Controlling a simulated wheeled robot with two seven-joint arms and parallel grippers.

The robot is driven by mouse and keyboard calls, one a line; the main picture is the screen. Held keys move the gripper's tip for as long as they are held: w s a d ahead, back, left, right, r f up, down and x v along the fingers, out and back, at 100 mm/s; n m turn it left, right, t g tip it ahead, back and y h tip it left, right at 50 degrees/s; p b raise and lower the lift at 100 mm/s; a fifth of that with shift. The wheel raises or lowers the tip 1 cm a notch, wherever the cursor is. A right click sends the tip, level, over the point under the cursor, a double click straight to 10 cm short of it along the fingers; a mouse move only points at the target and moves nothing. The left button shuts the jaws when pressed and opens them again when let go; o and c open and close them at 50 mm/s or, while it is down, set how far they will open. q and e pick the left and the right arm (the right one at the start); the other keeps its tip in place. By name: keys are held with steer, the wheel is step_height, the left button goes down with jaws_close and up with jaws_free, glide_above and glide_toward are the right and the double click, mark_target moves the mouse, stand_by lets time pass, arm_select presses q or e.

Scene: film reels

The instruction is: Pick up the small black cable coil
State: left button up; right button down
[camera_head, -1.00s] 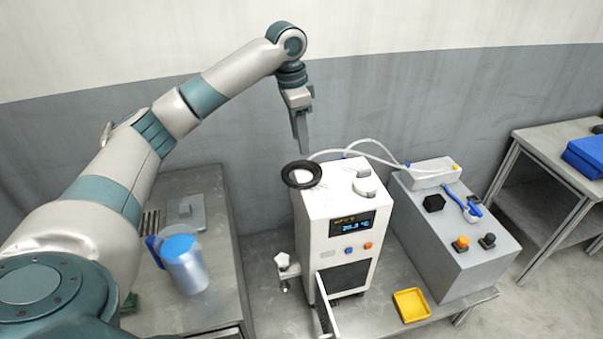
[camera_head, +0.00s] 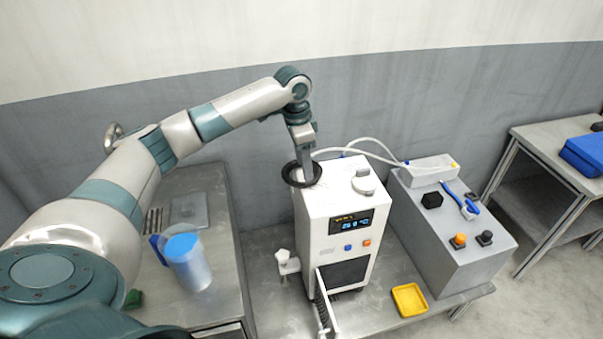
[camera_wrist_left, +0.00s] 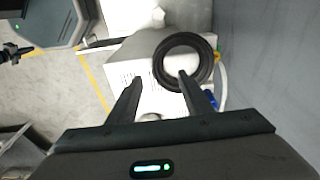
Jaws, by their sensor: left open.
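The small black cable coil (camera_head: 288,178) is a dark ring lying flat on the left part of the top of the white instrument box (camera_head: 330,205). It shows in the left wrist view as a thick black ring (camera_wrist_left: 184,38). My left gripper (camera_head: 308,174) points down at the coil from above, its fingers overlapping the ring's right part in the head view. In the left wrist view the fingers (camera_wrist_left: 159,76) are apart. One fingertip overlaps the ring's lower part and the other is left of the ring. Contact cannot be told. My right gripper is not in view.
A round white knob (camera_head: 364,182) and a white hose (camera_head: 385,154) are close by on the box. A grey control box (camera_head: 460,265) stands to the right, with a yellow tray (camera_head: 409,300) in front. A blue jug (camera_head: 188,262) stands on the left table.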

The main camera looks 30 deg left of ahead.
arm_select(q)
steer(key=shift+s+d+f+p, duration=0.1)
steer(key=shift+s+f+p, duration=0.05)
steer(key=shift+f+p, duration=0.35)
steer(key=f+p, duration=0.1)
steer(key=f, duration=0.2)
steer(key=shift+d, duration=0.2)
steer(key=shift+f, duration=0.6)
jaws_close()
